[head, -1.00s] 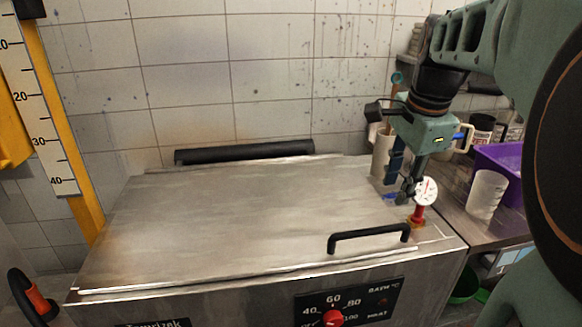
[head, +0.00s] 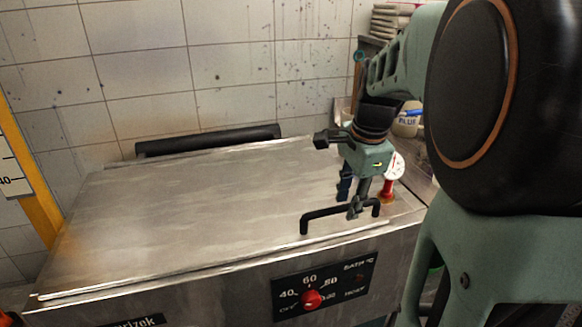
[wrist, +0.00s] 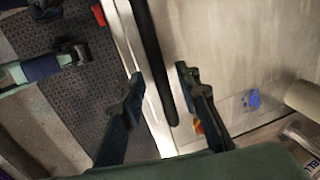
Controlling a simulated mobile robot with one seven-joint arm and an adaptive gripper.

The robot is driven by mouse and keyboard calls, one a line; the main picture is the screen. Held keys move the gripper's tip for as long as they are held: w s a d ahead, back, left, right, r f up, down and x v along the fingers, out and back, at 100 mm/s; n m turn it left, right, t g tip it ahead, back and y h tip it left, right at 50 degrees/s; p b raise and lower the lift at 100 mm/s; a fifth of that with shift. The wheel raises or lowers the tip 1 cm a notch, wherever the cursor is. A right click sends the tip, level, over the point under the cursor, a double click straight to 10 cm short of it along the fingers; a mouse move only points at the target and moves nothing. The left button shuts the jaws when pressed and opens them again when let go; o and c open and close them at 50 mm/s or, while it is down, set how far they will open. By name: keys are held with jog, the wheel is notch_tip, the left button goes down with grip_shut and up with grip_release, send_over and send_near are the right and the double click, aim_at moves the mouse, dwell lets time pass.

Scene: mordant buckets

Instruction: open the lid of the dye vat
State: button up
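The dye vat (head: 215,290) is a steel box with a flat lid (head: 200,195), which lies closed. A black bar handle (head: 322,212) stands at the lid's front right edge. My gripper (head: 352,204) is at the right part of this handle, pointing down. In the wrist view my gripper (wrist: 159,80) is open, with one finger on each side of the black handle (wrist: 151,60). I see gaps between the fingers and the bar, so it is not gripped. Whether a finger touches the handle in the head view I cannot tell.
A white dial with a red stem (head: 386,190) stands close right of my gripper. A control panel with a red knob (head: 312,299) is on the vat's front. A black bar (head: 208,141) runs along the lid's back edge. A yellow post (head: 38,215) stands left.

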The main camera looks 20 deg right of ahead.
jog(key=shift+f, duration=0.1)
grip_shut()
dwell(0.5)
